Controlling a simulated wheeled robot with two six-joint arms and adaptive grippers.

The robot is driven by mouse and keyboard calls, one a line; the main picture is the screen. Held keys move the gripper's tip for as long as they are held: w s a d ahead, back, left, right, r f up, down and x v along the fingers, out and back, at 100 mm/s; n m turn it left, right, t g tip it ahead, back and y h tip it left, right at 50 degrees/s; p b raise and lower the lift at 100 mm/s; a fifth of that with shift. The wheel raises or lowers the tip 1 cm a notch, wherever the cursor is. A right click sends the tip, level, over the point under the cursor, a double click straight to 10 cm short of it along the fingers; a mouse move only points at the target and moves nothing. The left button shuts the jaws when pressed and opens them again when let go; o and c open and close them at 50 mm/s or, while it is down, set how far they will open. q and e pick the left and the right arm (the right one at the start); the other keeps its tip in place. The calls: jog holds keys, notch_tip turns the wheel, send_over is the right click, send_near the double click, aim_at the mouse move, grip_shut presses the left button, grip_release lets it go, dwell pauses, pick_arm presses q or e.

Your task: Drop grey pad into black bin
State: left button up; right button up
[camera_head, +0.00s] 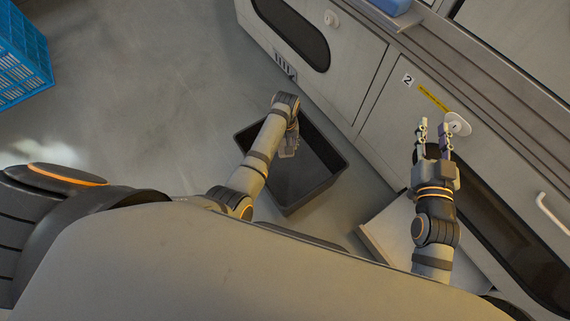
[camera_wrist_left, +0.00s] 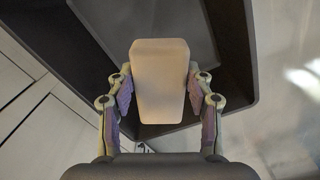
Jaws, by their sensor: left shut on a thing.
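The black bin (camera_head: 318,188) stands open on the floor below the cabinets; its dark wall also shows in the left wrist view (camera_wrist_left: 238,45). The grey pad (camera_wrist_left: 160,80) is a pale block with rounded corners. My left gripper (camera_wrist_left: 160,92) is shut on it, a finger at each side. In the head view my left gripper (camera_head: 290,145) hangs over the bin opening, pointing down; I cannot clearly make out the pad there. My right gripper (camera_head: 434,134) is open, its two fingers apart, near a round white knob on the cabinet front.
A cabinet front (camera_head: 385,110) with a "2" label runs along the right. A blue crate (camera_head: 22,55) stands at the upper left. A pale box-like object (camera_head: 388,240) lies right of the bin. The floor left of the bin is clear.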

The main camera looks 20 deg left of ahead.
pick_arm(q)
jog(key=o, duration=1.2)
jog(key=shift+o, duration=0.2)
